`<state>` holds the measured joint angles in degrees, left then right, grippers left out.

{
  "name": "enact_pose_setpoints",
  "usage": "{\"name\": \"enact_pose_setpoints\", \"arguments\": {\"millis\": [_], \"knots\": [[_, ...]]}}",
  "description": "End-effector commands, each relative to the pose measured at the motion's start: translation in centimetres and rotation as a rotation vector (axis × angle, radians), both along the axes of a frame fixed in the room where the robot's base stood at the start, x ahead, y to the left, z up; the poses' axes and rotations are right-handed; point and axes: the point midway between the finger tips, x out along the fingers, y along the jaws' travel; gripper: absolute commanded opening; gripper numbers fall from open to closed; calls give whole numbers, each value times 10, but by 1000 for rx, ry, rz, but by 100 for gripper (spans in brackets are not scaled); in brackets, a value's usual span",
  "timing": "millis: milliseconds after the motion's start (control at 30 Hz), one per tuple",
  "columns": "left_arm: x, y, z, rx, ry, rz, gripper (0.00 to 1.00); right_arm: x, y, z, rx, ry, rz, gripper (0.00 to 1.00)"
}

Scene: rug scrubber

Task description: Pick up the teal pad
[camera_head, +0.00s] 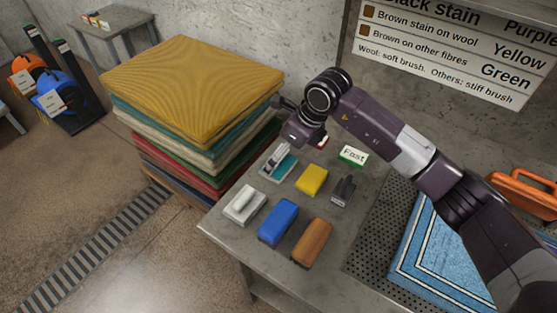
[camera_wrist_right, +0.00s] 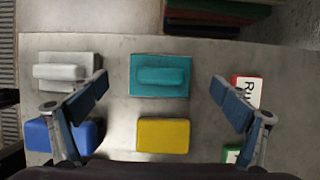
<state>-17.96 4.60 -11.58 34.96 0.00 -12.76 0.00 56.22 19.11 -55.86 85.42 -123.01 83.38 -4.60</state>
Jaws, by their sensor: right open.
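The teal pad (camera_head: 286,169) lies on the grey table, partly hidden by my right gripper (camera_head: 281,153) in the head view. In the right wrist view the teal pad (camera_wrist_right: 162,76) shows whole, with a raised teal grip on top. My right gripper (camera_wrist_right: 160,86) is open above it, its two fingers apart to the left and right of the pad. Nothing is between the fingertips, and the pad seems to rest on the table below them. My left gripper is not in view.
Around the teal pad lie a white pad (camera_head: 245,205), a blue block (camera_head: 278,222), a yellow sponge (camera_head: 312,180), a brown block (camera_head: 312,242) and a dark brush (camera_head: 343,191). A tall stack of folded rugs (camera_head: 190,90) stands left.

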Motion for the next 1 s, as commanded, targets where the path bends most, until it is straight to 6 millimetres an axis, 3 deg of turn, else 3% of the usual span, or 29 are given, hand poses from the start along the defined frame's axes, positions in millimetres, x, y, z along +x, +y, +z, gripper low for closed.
{"name": "enact_pose_setpoints", "arguments": {"millis": [67,267,500,900,1000], "knots": [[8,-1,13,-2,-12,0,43,-1,3,-10,0,7,-1,93],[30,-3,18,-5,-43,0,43,5,10,-32,1,2,0,93],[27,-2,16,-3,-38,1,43,6,10,-35,0,1,0,93],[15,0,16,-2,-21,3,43,6,10,-35,0,0,-1,50],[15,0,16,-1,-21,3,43,6,10,-35,0,0,-1,47]]}}
